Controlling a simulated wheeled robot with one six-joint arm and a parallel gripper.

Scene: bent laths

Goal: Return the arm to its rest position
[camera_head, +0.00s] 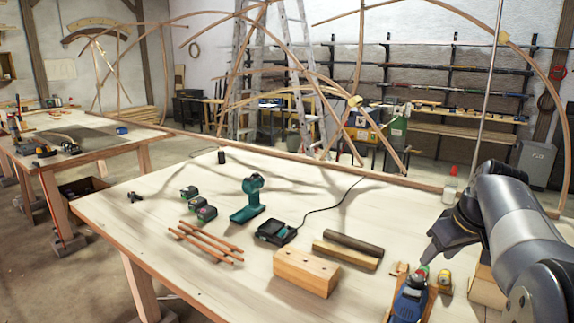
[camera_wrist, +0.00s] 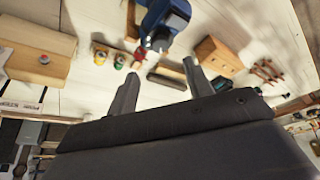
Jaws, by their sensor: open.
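My gripper (camera_head: 432,252) hangs over the right side of the workbench (camera_head: 130,215), with my grey arm reaching in from the right edge of the head view. In the wrist view its two dark fingers (camera_wrist: 160,68) stand apart, with nothing held between them.
A wooden block (camera_head: 306,272), a black charger (camera_head: 275,232), a teal drill body (camera_head: 249,200), several batteries (camera_head: 200,206) and thin wooden sticks (camera_head: 205,243) lie on the bench. Bent laths (camera_head: 325,90) arch behind. The front left bench is clear.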

